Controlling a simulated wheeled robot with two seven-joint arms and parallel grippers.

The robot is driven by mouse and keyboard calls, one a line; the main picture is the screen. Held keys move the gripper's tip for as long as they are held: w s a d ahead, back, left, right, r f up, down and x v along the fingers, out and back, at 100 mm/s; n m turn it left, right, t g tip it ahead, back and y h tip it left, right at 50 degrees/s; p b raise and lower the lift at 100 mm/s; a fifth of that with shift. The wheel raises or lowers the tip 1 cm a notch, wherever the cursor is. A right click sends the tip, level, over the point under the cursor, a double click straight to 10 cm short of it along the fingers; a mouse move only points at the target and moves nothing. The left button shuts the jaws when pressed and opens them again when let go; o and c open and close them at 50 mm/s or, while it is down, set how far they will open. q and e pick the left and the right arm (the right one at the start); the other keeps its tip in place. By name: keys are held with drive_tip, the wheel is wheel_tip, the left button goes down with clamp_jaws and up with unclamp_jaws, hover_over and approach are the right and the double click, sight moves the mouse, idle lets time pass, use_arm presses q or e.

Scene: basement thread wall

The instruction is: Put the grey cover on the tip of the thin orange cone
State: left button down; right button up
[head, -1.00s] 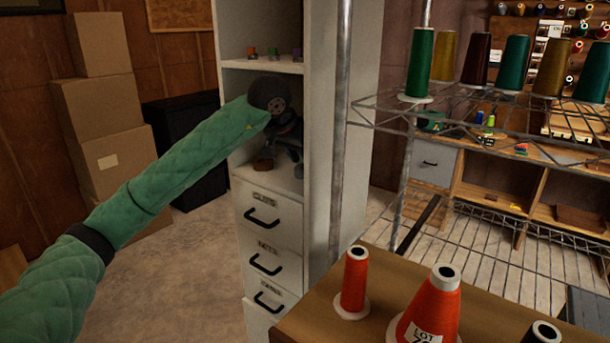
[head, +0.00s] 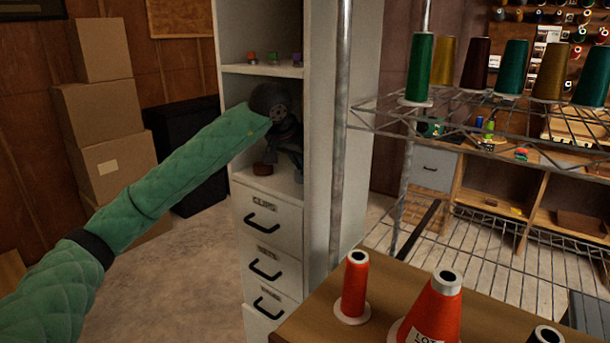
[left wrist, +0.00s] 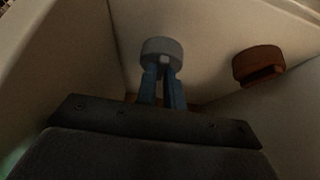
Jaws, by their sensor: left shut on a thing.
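The grey cover (left wrist: 162,50) is a short round cap between the blue fingertips of my left gripper (left wrist: 163,76) in the left wrist view. The fingers are shut on it, inside a pale shelf compartment. In the head view my left gripper (head: 288,146) reaches into the cabinet's open compartment; I cannot make out the cover there. The thin orange cone (head: 355,287) stands upright on the wooden table at the lower middle, with a dark hole in its pale tip. It is well to the right of and nearer than the gripper. My right gripper is not in view.
A brown piece (left wrist: 258,66) sits in the same compartment beside the cover. The white cabinet (head: 325,160) has a side wall right of my gripper. A metal post (head: 340,130) stands between cabinet and table. A thicker orange cone (head: 432,310) stands right of the thin one.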

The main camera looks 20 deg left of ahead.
use_arm(q)
drive_tip(key=shift+r, duration=0.15)
drive_tip(key=shift+r, duration=0.8)
drive_tip(key=shift+s+a, duration=0.2)
drive_tip(key=shift+s, duration=0.25)
drive_tip(key=s+a+b, duration=0.4)
drive_tip(key=s+b, duration=0.1)
drive_tip(key=s, duration=0.7)
drive_tip(key=shift+s+a, duration=0.15)
drive_tip(key=shift+a, duration=0.05)
